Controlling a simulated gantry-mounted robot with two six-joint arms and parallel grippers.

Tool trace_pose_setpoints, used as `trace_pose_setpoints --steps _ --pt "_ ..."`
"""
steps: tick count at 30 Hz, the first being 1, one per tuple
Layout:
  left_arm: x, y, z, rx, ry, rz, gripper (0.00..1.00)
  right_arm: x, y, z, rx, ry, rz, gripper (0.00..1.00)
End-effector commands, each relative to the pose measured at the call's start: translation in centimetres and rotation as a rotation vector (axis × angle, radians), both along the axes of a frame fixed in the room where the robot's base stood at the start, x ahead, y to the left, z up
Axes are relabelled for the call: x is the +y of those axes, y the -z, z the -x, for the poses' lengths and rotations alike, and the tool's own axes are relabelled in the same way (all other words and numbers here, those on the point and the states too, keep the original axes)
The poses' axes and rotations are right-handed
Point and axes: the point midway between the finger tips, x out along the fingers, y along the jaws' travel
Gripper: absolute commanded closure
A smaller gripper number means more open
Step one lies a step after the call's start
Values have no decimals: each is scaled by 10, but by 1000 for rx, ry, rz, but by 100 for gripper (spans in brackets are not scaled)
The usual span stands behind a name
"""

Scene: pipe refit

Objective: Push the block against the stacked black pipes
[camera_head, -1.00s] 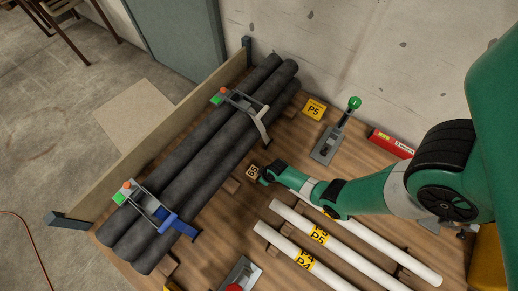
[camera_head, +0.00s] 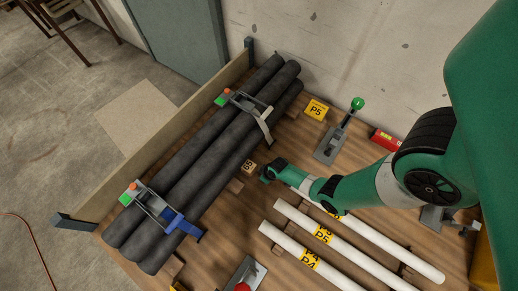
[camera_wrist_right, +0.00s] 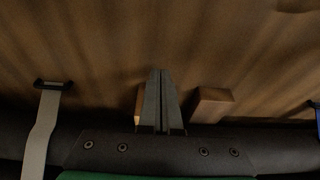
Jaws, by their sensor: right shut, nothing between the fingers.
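The block (camera_head: 248,167) is a small wooden cube with a marked label on top. It lies on the wooden table close beside the stacked black pipes (camera_head: 205,185); I cannot tell whether it touches them. My right gripper (camera_head: 267,174) is shut and empty, low over the table on the block's side away from the pipes. In the right wrist view its narrow fingers (camera_wrist_right: 160,100) point across the table, and only a sliver of the block (camera_wrist_right: 138,104) shows at their left; the fingers hide the rest. My left gripper is not in view.
A wooden support piece (camera_head: 235,186) lies by the pipes, just below the block. Clamps, one with a blue arm (camera_head: 184,226), hold the pipes. White pipes (camera_head: 322,234) lie to the lower right. A green-knobbed toggle clamp (camera_head: 333,142) and yellow P5 sign (camera_head: 316,109) stand behind.

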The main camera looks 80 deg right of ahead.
Motion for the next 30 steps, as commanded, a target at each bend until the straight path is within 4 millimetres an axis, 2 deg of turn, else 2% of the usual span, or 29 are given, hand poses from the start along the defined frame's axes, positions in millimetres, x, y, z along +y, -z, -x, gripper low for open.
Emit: trace_pose_setpoints --steps 1,3,9,12,27,29,30 --pt "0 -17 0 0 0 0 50 3 -18 5 0 -2 0 100" --pt "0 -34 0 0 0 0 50 5 -40 10 -1 -2 1 100" --pt "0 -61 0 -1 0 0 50 11 -81 23 0 -2 0 100" --pt "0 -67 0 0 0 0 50 13 -92 27 0 -2 0 100" --pt "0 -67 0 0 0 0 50 14 -96 29 1 -2 -1 100" --pt "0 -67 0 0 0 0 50 16 -96 27 1 -15 -1 100" --pt "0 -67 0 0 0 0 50 17 -99 19 -9 -31 5 100"
